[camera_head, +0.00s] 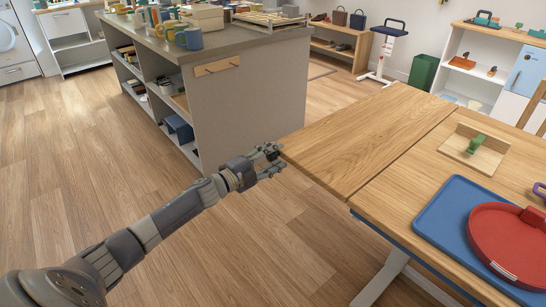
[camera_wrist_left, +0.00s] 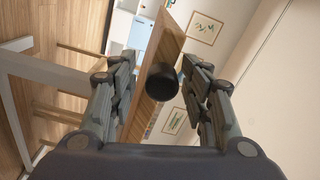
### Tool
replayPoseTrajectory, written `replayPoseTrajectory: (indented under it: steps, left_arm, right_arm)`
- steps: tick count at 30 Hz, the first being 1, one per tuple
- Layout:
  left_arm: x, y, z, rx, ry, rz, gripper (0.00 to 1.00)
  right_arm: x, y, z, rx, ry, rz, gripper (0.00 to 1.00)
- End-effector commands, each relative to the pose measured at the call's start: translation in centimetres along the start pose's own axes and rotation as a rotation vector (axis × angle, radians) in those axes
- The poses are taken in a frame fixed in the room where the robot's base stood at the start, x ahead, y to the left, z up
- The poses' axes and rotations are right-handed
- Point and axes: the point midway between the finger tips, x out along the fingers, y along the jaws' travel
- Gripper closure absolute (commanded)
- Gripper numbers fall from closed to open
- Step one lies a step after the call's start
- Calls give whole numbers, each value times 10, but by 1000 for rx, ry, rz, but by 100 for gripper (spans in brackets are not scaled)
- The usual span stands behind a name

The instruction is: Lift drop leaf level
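The wooden drop leaf (camera_head: 375,130) shows in the head view to the left of the fixed table top (camera_head: 408,185), across a thin dark seam. Its surface looks about level with the table top. My left gripper (camera_head: 272,161) is just off the leaf's outer left corner. In the left wrist view my left gripper (camera_wrist_left: 161,85) is open, with a clear gap between its fingers. The leaf's wooden edge (camera_wrist_left: 170,38) and a dark round knob (camera_wrist_left: 162,82) show between them; I cannot tell whether anything touches. My right gripper is not in view.
A blue tray (camera_head: 435,215) with a red round tray (camera_head: 510,240) lies on the table top, near a wooden block with a green handle (camera_head: 476,145). A grey counter (camera_head: 245,105) stands behind my left arm. The floor between is clear.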

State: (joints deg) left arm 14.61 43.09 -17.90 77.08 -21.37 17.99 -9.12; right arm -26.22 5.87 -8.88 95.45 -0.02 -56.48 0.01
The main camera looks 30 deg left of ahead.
Motion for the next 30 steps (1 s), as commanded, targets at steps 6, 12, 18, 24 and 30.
replayPoseTrajectory:
  steps: [6,12,18,24,30]
  left_arm:
    - [-2,1,2,1,-5,3,56]
    - [-17,3,3,0,-6,5,56]
    - [-48,4,2,-1,-4,7,56]
    - [-79,3,1,0,-3,6,56]
    - [-104,2,0,-2,-1,4,56]
  right_arm:
    - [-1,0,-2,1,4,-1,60]
    - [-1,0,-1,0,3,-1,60]
    - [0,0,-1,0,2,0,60]
    - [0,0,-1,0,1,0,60]
    - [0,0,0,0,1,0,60]
